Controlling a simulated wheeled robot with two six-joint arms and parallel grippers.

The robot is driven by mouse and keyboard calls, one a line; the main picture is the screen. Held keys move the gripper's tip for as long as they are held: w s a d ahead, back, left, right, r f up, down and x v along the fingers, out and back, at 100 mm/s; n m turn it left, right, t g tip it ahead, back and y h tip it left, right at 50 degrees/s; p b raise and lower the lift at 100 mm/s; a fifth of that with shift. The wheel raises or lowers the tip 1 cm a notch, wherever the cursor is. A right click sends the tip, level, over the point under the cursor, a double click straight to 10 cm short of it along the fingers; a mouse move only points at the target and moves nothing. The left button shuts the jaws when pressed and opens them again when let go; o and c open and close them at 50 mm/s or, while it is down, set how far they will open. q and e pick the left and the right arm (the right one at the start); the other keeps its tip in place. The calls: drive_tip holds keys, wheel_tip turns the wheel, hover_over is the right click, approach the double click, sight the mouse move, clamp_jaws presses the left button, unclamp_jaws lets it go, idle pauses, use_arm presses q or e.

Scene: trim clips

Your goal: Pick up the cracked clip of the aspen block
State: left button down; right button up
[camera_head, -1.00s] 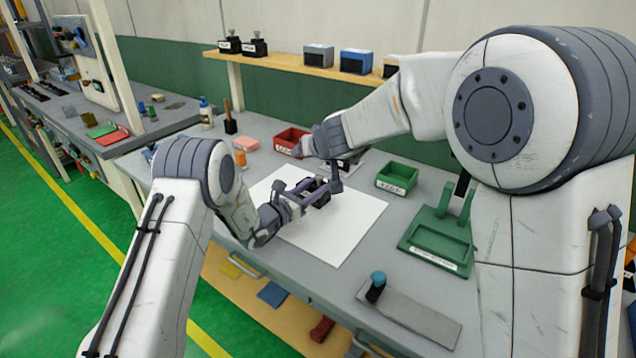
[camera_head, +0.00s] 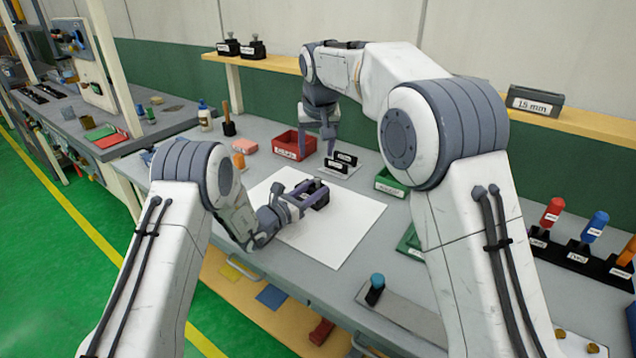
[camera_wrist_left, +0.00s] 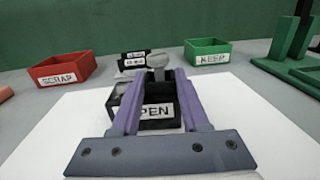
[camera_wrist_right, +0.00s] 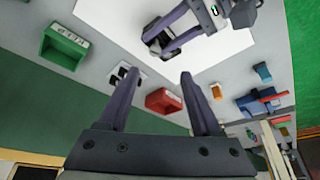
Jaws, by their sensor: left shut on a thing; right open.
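A black block (camera_head: 319,198) with a white label sits on the white sheet (camera_head: 345,222); in the left wrist view the label on this aspen block (camera_wrist_left: 158,112) reads "PEN" where it shows. My left gripper (camera_wrist_left: 156,78) is shut on the block, one purple finger along each side. A rounded grey piece (camera_wrist_left: 158,62) shows at the block's far upper end; I cannot tell whether it is a clip, and no crack can be made out. My right gripper (camera_wrist_right: 158,82) is open and empty, raised behind the block near the red bin (camera_head: 293,146).
The red bin (camera_wrist_left: 62,70) reads SCRAP and a green bin (camera_wrist_left: 207,55) reads KEEP. Black labelled pieces (camera_head: 340,162) stand behind the block. A green fixture (camera_head: 411,244) lies to the right. The front part of the white sheet is clear.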

sight(318, 178)
drive_tip(key=x, duration=0.8)
drive_tip(key=d+x, duration=0.1)
drive_tip(key=x, duration=0.3)
drive_tip(key=shift+w, duration=0.1)
drive_tip(key=shift+r, duration=0.1)
clamp_jaws()
